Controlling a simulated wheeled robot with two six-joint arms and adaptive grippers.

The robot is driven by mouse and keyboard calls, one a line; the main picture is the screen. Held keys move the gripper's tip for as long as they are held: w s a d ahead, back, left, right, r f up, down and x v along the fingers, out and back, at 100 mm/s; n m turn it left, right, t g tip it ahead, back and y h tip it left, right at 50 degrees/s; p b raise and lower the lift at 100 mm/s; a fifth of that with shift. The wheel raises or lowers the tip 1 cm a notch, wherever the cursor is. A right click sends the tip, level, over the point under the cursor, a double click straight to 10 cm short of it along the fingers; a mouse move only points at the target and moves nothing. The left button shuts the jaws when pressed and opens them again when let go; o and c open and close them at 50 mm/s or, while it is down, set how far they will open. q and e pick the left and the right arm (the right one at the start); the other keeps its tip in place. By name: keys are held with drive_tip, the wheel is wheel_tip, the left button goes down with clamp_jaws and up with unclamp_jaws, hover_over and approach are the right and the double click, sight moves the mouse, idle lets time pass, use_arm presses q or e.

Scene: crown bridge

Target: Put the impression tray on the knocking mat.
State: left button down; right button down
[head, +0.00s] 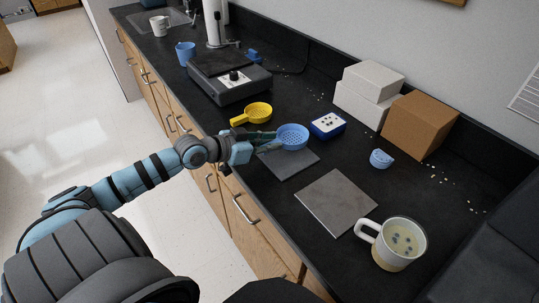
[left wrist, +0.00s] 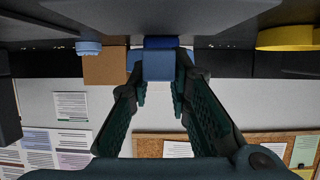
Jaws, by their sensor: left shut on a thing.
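The blue perforated impression tray (head: 293,136) is in my left gripper (head: 268,142), which is shut on its handle side. In the left wrist view a blue part (left wrist: 160,65) shows between the fingers (left wrist: 160,98). The tray is over the far end of a dark grey mat (head: 290,165); I cannot tell whether they touch. A lighter grey square slab (head: 336,203) lies nearer on the counter, bare. I cannot tell for sure which of these two is the knocking mat. My right gripper is not in view.
A yellow perforated tray (head: 257,112) lies behind my gripper. A blue-white box (head: 327,125) stands just right of the held tray. A blue mould (head: 380,158), a brown box (head: 418,124), white boxes (head: 366,90) and a mug (head: 400,243) stand to the right.

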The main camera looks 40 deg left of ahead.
use_arm(q)
drive_tip(key=shift+f, duration=1.2)
drive_tip(key=shift+f+b, duration=0.15)
drive_tip(key=shift+b, duration=0.2)
drive_tip(key=c, duration=1.5)
unclamp_jaws()
